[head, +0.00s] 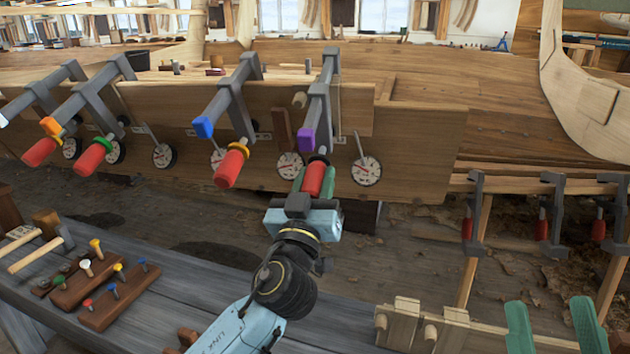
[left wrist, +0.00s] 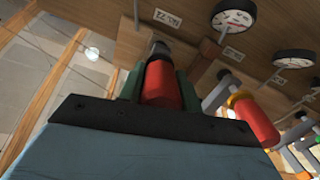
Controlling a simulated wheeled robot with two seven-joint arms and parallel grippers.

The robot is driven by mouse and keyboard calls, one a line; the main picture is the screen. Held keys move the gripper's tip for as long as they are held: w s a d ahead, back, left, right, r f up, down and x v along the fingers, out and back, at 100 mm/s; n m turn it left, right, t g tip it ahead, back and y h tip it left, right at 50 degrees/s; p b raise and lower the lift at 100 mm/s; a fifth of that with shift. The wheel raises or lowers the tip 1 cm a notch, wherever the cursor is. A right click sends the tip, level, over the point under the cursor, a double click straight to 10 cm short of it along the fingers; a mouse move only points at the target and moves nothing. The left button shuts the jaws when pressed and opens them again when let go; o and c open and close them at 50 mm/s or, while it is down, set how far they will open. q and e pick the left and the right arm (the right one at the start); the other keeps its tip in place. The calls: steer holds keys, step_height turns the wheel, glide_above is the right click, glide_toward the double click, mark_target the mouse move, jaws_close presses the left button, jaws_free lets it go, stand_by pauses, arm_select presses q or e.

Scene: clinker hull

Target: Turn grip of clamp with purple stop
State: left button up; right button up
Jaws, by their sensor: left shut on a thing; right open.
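The clamp with the purple stop (head: 306,139) hangs over the plank edge of the hull, its grey bar (head: 320,97) pointing up and back. Its red grip (head: 315,179) points down toward me. My left gripper (head: 316,184) is shut on this grip, with a green finger on each side. The left wrist view shows the red grip (left wrist: 162,86) between the fingers; the purple stop cannot be made out there. My right gripper (head: 552,325) shows only its two green fingertips at the bottom right, spread apart and empty.
The clamp with a blue stop (head: 203,127) and its red grip (head: 231,166) stand just left. Round dials (head: 366,170) sit on the plank. A bench (head: 170,290) with coloured pegs lies lower left. Smaller clamps (head: 473,215) hang right.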

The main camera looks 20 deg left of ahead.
arm_select(q)
steer(key=m, duration=0.5)
steer(key=shift+y, duration=0.4)
steer(key=m+p, duration=0.1)
steer(key=m, duration=0.2)
steer(key=shift+m, duration=0.3)
steer(key=m, duration=0.2)
steer(key=shift+f+m, duration=0.1)
steer(key=shift+m, duration=0.2)
steer(key=m, duration=0.5)
steer(key=shift+y+p, duration=0.4)
steer(key=shift+m, duration=0.5)
steer(key=m+p, duration=0.1)
steer(key=m, duration=0.3)
steer(key=shift+m, duration=0.3)
steer(key=shift+f+m+t+p, duration=0.1)
steer(key=shift+m+t+p, duration=0.25)
steer(key=shift+m, duration=1.55)
arm_select(e)
steer(key=w+f+g+h, duration=0.2)
steer(key=w+f+g, duration=0.1)
steer(key=f+g, duration=0.4)
steer(key=shift+d+f, duration=0.2)
steer(key=shift+f, duration=0.45)
